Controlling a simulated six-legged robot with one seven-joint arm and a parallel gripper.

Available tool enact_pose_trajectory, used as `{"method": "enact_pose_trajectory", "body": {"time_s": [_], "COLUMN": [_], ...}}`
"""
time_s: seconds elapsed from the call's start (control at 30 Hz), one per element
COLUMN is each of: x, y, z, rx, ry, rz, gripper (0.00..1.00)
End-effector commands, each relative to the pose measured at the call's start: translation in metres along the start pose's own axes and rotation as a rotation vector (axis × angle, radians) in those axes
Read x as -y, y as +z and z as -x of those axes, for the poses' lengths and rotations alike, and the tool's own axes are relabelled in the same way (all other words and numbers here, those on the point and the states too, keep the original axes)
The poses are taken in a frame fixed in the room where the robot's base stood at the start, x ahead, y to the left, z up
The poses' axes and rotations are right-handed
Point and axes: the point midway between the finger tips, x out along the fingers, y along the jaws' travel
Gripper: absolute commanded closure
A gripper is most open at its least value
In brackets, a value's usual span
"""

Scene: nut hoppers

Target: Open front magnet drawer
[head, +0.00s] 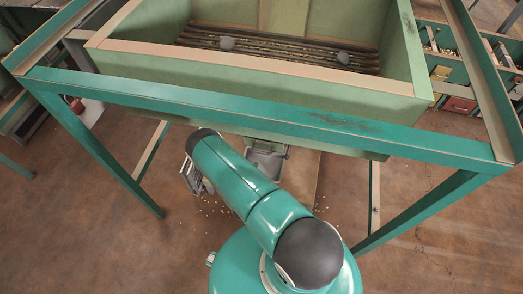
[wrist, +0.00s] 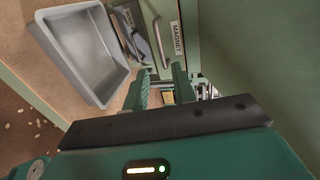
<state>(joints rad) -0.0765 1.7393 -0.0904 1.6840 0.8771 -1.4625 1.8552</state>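The magnet drawer's front (wrist: 188,60) is a green panel in the wrist view, with a white MAGNET label (wrist: 177,38) and a curved metal handle (wrist: 160,42). My gripper (wrist: 161,71) is open, with its two green fingers apart and pointing toward the drawer front. The lower end of the handle shows in the gap between the fingertips. I cannot tell whether the fingers touch it. The drawer looks shut, flush with the panel around it. In the head view the drawer and the gripper tips are hidden beneath the hopper and behind my arm.
A grey open tray (wrist: 99,84) lies left of the fingers. A green wall (wrist: 255,50) stands close on the right. In the head view, the large green hopper (head: 260,72) sits on a teal frame (head: 250,108) above my arm. Small nuts are scattered on the brown floor (head: 110,245).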

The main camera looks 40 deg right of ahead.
Motion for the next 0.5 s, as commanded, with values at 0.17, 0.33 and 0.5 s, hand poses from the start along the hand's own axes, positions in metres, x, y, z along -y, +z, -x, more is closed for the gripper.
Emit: {"method": "enact_pose_trajectory", "body": {"time_s": [0.17,0.33,0.5], "x": [-0.001,0.0,0.0], "y": [-0.001,0.0,-0.001], "z": [-0.031,-0.065,-0.097], "rx": [-0.001,0.001,0.0], "ry": [-0.002,-0.002,-0.001], "rz": [0.0,-0.001,0.001], "gripper": [0.74,0.74,0.74]}}
